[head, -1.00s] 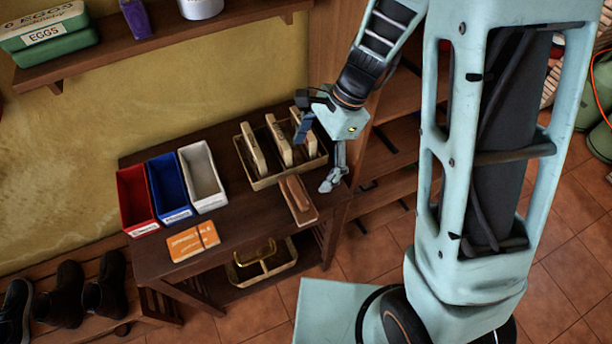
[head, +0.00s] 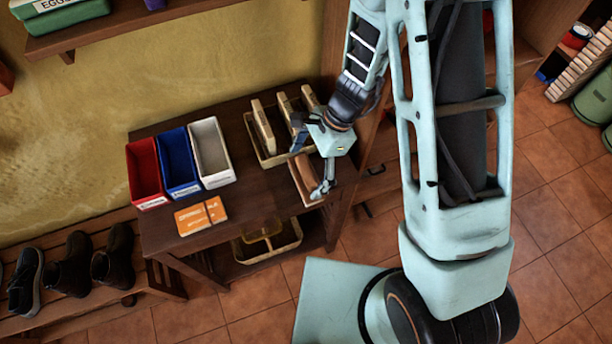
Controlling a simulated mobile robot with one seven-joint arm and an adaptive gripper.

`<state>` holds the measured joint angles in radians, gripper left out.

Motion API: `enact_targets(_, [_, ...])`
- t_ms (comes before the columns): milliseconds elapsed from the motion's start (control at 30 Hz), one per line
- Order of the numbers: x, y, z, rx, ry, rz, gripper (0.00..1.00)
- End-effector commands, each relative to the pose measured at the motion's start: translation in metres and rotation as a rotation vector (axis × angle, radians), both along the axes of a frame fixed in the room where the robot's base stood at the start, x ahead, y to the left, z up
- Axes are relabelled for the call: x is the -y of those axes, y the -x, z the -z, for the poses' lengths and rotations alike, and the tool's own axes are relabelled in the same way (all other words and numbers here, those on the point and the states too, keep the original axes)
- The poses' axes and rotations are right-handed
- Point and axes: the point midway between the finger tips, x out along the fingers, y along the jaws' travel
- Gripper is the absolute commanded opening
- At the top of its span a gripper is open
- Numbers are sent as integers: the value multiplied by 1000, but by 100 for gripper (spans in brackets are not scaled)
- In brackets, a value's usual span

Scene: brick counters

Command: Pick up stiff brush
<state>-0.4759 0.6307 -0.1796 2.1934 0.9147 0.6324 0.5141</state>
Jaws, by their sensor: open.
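The stiff brush (head: 305,182) is a long brown wooden-backed thing lying on the dark table (head: 257,203), near its right end and in front of the tray. My gripper (head: 311,168) is open over the brush. One finger is near the brush's far end and the other is by its right side, close to the near end. The gripper partly covers the brush, and I cannot tell whether the fingers touch it.
A tray (head: 256,148) with upright wooden-looking pieces stands just behind the brush. Red (head: 146,172), blue (head: 180,163) and white (head: 211,152) bins stand to the left. An orange packet (head: 200,216) lies at the front. A basket (head: 268,243) sits on the lower shelf.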

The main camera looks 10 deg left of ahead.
Motion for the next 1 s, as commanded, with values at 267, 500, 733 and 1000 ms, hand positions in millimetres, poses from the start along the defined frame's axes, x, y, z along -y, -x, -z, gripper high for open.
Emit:
enact_targets(267, [0, 0, 0, 0, 0, 0, 81])
enact_targets(500, [0, 0, -1, 1, 0, 0, 54])
enact_targets(733, [0, 0, -1, 1, 0, 0, 41])
enact_targets(1000, [2, -2, -7, 0, -1, 0, 41])
